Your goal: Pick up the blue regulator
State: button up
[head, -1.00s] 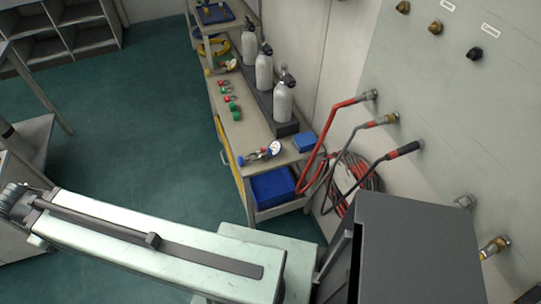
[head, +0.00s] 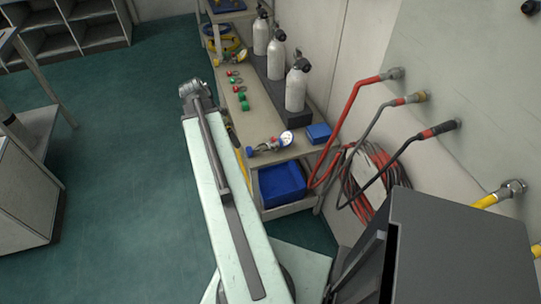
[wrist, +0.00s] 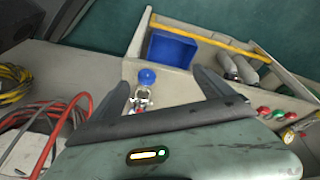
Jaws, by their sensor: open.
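The blue regulator (head: 270,144) lies on the top of the grey cart (head: 262,122), near its front end. It has a blue knob and a round white gauge. In the wrist view its blue knob and metal body (wrist: 146,80) show between the two fingers, nearer the left one; its lower part is hidden by my gripper. My gripper (wrist: 160,77) is open and empty, with its fingers pointing toward the cart top. I see no contact with the regulator. In the head view my gripper is largely hidden behind my arm.
White cylinders (head: 296,88) stand along the cart's wall side. Red and green fittings (head: 243,100) lie farther back. A small blue box (head: 318,133) sits right of the regulator. A blue bin (head: 281,184) is below. Red and grey hoses (head: 350,115) hang at right.

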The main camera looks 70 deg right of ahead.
aim_at(270, 143)
jog(key=s+d+f+m+g+b, duration=0.1)
jog(key=s+d+m, duration=0.25)
jog(key=s, duration=0.25)
jog(key=s+d+f+m, duration=0.1)
jog(key=s+d+m, duration=0.1)
jog(key=s+d, duration=0.3)
jog(key=b+x, duration=0.5)
jog(key=a+b+x, duration=0.1)
jog(key=b+x, duration=0.2)
jog(key=shift+s, duration=0.25)
jog(key=shift+r, duration=0.2)
grip_shut()
jog(key=shift+r+p, duration=0.1)
jog(key=shift+p, duration=0.3)
notch_tip(270, 143, up, 10)
jog(key=p, duration=1)
